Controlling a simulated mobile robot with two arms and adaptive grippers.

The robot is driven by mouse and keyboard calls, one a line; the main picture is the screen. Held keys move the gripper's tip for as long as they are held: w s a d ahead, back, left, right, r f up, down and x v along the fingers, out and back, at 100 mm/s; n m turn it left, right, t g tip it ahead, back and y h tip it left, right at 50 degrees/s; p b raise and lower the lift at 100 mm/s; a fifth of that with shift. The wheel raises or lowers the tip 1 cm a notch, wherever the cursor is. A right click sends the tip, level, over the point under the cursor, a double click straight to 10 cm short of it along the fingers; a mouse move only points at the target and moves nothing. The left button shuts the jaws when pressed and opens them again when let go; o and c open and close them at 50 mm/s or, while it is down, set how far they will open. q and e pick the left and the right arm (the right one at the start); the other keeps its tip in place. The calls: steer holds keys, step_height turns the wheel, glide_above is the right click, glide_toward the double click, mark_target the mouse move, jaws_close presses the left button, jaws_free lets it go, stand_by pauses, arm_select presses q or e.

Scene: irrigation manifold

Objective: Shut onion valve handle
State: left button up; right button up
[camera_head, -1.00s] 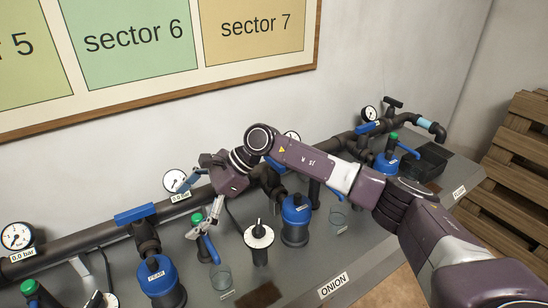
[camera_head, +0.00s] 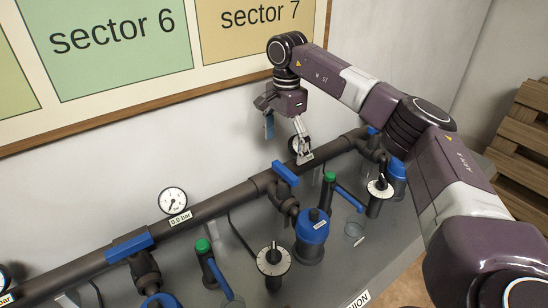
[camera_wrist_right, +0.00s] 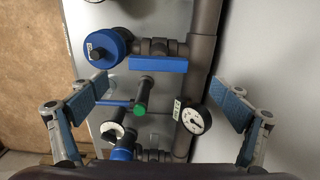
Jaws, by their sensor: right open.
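The onion valve handle (camera_head: 285,173) is a blue bar on a dark valve, above the blue filter (camera_head: 313,235) near the ONION sign (camera_head: 358,300). It lies across the main pipe, in line with its branch. It also shows in the right wrist view (camera_wrist_right: 158,65), between the open fingers and apart from them. My left gripper is out of view.
The dark main pipe (camera_head: 225,203) runs along the wall. A gauge (camera_wrist_right: 196,118) sits beside the handle, and another (camera_head: 172,200) stands farther left. A green-topped tap (camera_head: 330,177) and a black-and-white dial (camera_head: 272,258) stand nearby. Another blue handle (camera_head: 130,247) lies along the pipe.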

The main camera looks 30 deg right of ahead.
mark_target(285, 170)
steer(key=shift+w+d+f, duration=0.15)
steer(key=shift+f, duration=0.35)
steer(key=f, duration=0.1)
steer(key=s+f+p, duration=0.1)
steer(key=f, duration=0.1)
steer(key=shift+s+f+p, duration=0.1)
steer(key=shift+f+p, duration=0.2)
steer(key=shift+w+f, duration=0.2)
steer(key=shift+f, duration=0.85)
steer(key=shift+w+f, duration=0.1)
steer(key=shift+f, duration=0.15)
steer(key=c, duration=1.2)
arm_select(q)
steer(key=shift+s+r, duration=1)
arm_select(e)
steer(key=shift+o, duration=0.2)
